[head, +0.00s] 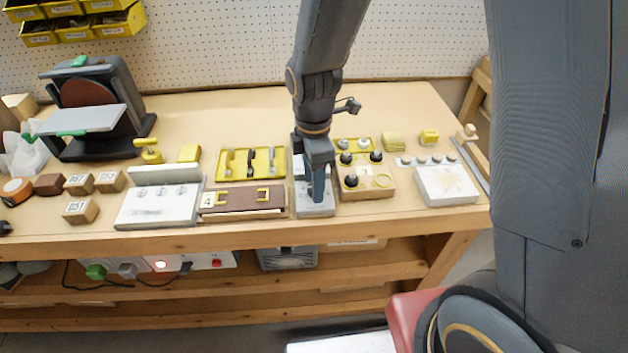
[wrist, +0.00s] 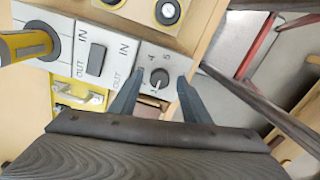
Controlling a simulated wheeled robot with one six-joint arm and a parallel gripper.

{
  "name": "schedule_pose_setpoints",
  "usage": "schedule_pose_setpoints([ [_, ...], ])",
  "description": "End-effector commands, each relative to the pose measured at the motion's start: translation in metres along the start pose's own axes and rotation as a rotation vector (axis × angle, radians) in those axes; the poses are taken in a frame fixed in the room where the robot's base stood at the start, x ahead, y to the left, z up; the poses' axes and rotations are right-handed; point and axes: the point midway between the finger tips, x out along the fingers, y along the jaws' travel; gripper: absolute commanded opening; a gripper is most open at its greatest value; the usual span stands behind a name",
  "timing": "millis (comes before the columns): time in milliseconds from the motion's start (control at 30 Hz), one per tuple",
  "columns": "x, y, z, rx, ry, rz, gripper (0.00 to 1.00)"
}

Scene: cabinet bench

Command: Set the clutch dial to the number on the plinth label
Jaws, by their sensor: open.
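The clutch dial (wrist: 159,77) is a small dark round knob on a light square plate (wrist: 178,64) in the wrist view. Digits 4 and 5 show above it, and a partly hidden digit shows below. I cannot tell surely where its pointer aims. My gripper (wrist: 158,84) is open, one finger to each side of the knob; contact is unclear. In the head view my gripper (head: 318,188) points down over the plate's block (head: 316,210) and hides the dial. A white label (head: 208,200) reading 4 is on the brown plinth (head: 243,201) to the left.
A block with black knobs and a yellow ring (head: 364,184) stands close to the right. A yellow tray (head: 252,163) lies behind the plinth. A white switch panel (head: 160,206) is farther left.

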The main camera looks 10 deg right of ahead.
Motion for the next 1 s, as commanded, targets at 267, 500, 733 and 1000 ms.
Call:
schedule_pose_setpoints([
  [267,0.0043,0.0002,0.0001,0.001,0.000,0.001,0.43],
  [500,0.0042,0.0001,0.0001,0.001,0.000,0.001,0.16],
  [733,0.0040,-0.0001,0.0001,0.004,0.000,0.001,0.02],
  [1000,0.0033,-0.0002,0.0000,0.078,0.000,0.000,0.02],
])
